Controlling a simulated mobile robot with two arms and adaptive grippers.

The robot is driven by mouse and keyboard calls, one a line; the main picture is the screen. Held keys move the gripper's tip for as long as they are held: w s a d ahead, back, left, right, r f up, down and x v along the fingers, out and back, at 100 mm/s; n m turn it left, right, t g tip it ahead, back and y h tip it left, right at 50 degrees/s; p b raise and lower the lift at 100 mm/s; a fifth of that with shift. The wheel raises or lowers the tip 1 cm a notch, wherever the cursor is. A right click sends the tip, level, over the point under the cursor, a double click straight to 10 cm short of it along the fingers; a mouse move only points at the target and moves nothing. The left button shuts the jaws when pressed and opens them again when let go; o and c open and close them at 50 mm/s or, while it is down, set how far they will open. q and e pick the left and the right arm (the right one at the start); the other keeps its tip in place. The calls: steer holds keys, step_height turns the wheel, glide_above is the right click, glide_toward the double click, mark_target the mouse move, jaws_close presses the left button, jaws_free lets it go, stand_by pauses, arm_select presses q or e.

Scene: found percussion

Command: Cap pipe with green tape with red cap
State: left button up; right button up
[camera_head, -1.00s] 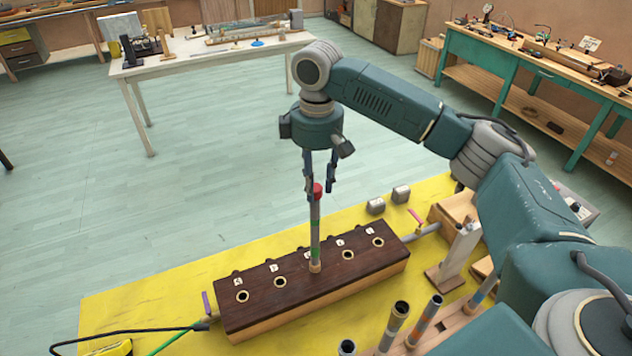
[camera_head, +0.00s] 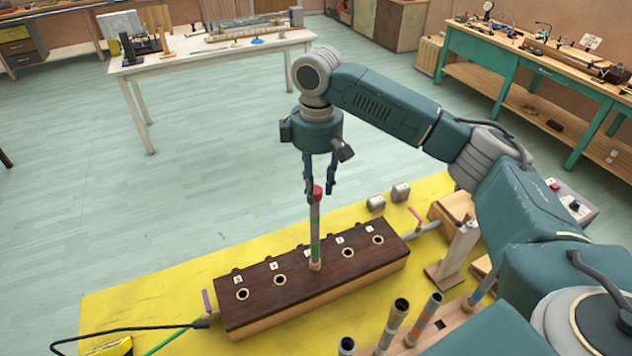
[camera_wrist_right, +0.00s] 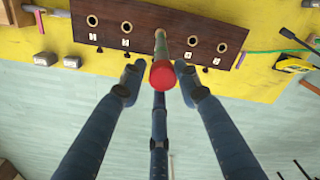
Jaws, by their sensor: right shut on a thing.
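The pipe with green tape (camera_head: 315,228) stands upright in the middle hole of the dark wooden block (camera_head: 377,263). The red cap (camera_head: 318,192) sits at the pipe's top end, and it shows large in the right wrist view (camera_wrist_right: 163,74). My right gripper (camera_head: 320,188) points down with its fingers around the red cap, shut on it. In the right wrist view, two fingertips flank the cap and a third finger lies below it. The seam between cap and pipe is too small to judge. My left gripper is not in view.
The block's other holes are empty. Several pipes stand in a wooden rack (camera_head: 455,318) at the front right. Two small grey blocks (camera_head: 376,204) lie on the yellow mat (camera_head: 150,295) behind the block. A green cable (camera_head: 172,340) runs at the front left.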

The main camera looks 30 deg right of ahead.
mark_target(317, 188)
steer(key=shift+f, duration=0.95)
steer(key=o, duration=0.8)
steer(key=shift+o, duration=0.2)
step_height(317, 188, up, 12)
steer(key=shift+f, duration=0.1)
